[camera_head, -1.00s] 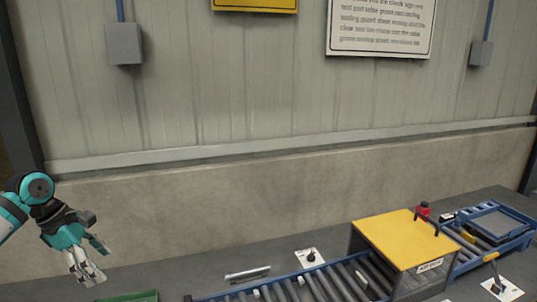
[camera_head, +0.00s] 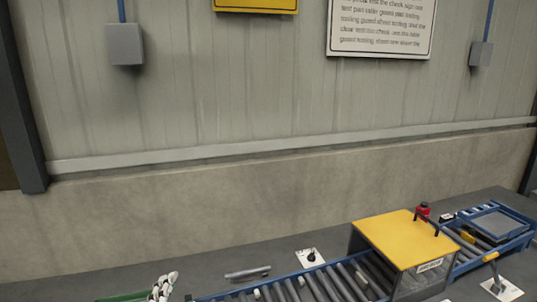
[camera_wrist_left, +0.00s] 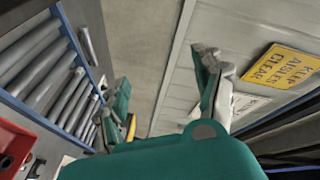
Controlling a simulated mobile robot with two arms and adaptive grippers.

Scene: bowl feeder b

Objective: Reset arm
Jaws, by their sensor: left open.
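The rest of that arm is out of the picture. In the left wrist view, the teal and grey fingers of the left gripper (camera_wrist_left: 160,88) are spread wide apart. Nothing is held between them. The wall and its sign show beyond the fingers. My right gripper is in neither view.
A roller conveyor (camera_head: 325,283) with a yellow-topped cover (camera_head: 405,238) runs along the bench. A red bin (camera_wrist_left: 12,145) shows in the wrist view.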

